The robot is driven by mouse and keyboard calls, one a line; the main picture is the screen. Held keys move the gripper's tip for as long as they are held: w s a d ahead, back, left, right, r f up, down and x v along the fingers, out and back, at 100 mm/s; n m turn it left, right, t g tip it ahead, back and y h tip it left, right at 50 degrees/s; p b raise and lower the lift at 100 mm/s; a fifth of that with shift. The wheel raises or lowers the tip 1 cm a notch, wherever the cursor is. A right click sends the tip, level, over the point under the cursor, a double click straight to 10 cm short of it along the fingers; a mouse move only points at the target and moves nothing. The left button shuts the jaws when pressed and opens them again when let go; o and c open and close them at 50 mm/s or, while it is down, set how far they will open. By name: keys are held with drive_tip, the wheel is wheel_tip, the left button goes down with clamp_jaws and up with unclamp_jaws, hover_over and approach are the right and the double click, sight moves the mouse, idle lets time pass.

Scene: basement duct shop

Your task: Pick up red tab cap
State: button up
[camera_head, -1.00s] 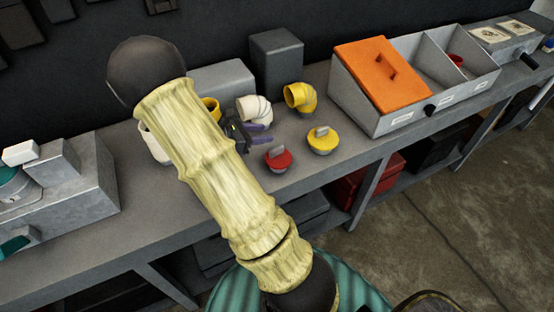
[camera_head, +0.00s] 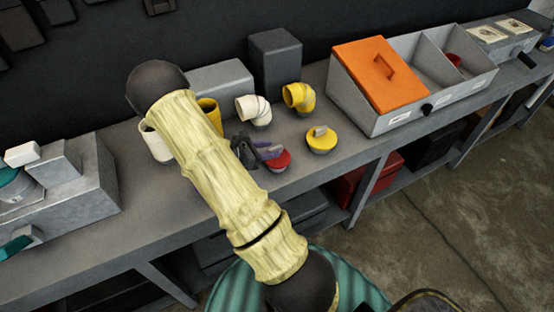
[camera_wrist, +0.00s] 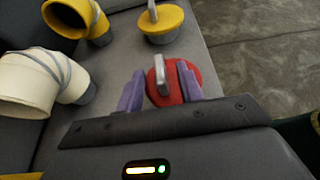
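The red tab cap (camera_head: 277,161) sits on the grey bench near its front edge, partly hidden behind my gripper in the head view. In the wrist view the red cap (camera_wrist: 184,75) shows its upright grey tab between the two purple fingers. My gripper (camera_wrist: 160,88) is open, with one finger on each side of the tab and a gap on the left side. The gripper (camera_head: 268,149) also shows in the head view, at the cap. I cannot tell whether the fingers touch the cap.
A yellow tab cap (camera_head: 321,140) stands to the right on the bench. White (camera_head: 254,110) and yellow (camera_head: 299,97) elbows stand behind. A bin with an orange lid (camera_head: 383,75) is at the back right. The bench's front edge is close to the red cap.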

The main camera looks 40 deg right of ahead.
sight(282, 147)
drive_tip(key=p+x, duration=0.1)
drive_tip(key=x, duration=0.4)
drive_tip(key=shift+w, duration=0.15)
drive_tip(key=shift+a, duration=0.1)
clamp_jaws()
